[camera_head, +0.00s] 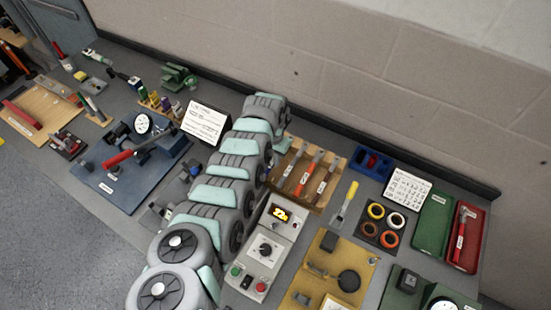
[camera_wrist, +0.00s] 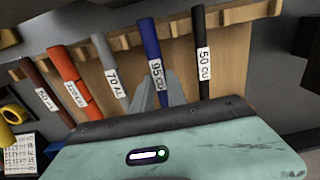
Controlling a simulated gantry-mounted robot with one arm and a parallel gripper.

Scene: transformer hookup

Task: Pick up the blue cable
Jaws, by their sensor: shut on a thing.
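The blue cable (camera_wrist: 150,40) with a white "95 CU" label stands in the wrist view between a grey "70 AL" cable (camera_wrist: 105,55) and a black "50 CU" cable (camera_wrist: 198,35). My gripper (camera_wrist: 158,93) is shut on the blue cable around and below its label. The cable's lower end is hidden behind my gripper body. It still lines up with the others along the wooden rack (camera_wrist: 235,60). In the head view my arm hides the blue cable and my gripper; part of the rack (camera_head: 281,172) shows.
An orange cable (camera_wrist: 68,68) and a brown cable (camera_wrist: 40,85) stand farther left in the rack. In the head view, a control box (camera_head: 265,250), a yellow-handled tool (camera_head: 348,200), a tray of coloured rings (camera_head: 380,222) and a blue bin (camera_head: 371,162) lie close by.

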